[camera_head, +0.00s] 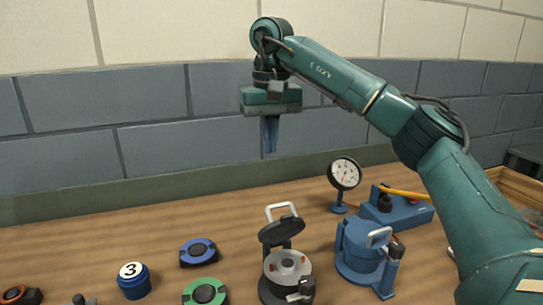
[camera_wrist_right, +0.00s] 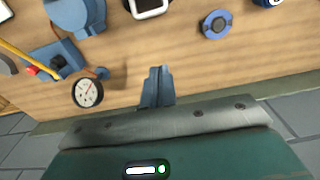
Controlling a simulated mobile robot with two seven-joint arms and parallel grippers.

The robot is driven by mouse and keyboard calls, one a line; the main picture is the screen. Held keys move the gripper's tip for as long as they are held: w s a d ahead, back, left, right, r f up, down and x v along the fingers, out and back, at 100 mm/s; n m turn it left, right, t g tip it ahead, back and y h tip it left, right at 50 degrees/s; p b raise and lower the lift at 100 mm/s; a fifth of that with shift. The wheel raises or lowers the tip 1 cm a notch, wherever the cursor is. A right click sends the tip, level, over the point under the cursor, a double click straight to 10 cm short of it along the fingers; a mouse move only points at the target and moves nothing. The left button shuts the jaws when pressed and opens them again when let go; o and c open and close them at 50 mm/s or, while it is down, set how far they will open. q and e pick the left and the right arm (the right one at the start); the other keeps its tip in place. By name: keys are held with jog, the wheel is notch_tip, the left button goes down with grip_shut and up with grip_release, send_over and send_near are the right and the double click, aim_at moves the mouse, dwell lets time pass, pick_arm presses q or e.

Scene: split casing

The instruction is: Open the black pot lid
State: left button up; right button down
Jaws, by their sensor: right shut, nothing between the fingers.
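The black pot (camera_head: 268,290) stands on the table in the middle of the head view. Its black lid (camera_head: 283,231) is swung up and tilted back at the far side, with a pale handle (camera_head: 281,208) at its upper edge. The grey metal inside of the pot shows. My right gripper (camera_head: 270,148) is raised well above and behind the pot, apart from it, pointing down with its fingers shut and empty. The shut fingers also show in the right wrist view (camera_wrist_right: 157,88), and a pale handle is at that view's top edge. My left gripper is not in view.
A blue pot (camera_head: 358,245) with a closed lid stands to the right. Behind it are a dial gauge (camera_head: 344,174) and a blue box (camera_head: 410,213) with a yellow bar. A blue disc (camera_head: 199,252), a green disc (camera_head: 205,293) and a blue cylinder (camera_head: 133,281) lie to the left.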

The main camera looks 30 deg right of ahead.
aim_at(279, 223)
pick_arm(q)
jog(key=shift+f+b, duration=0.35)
pick_arm(e)
jog(key=s+f, duration=0.3)
jog(key=f, duration=0.6)
jog(key=shift+s+a+f, duration=0.2)
jog(key=shift+a, duration=0.25)
jog(key=shift+w, duration=0.1)
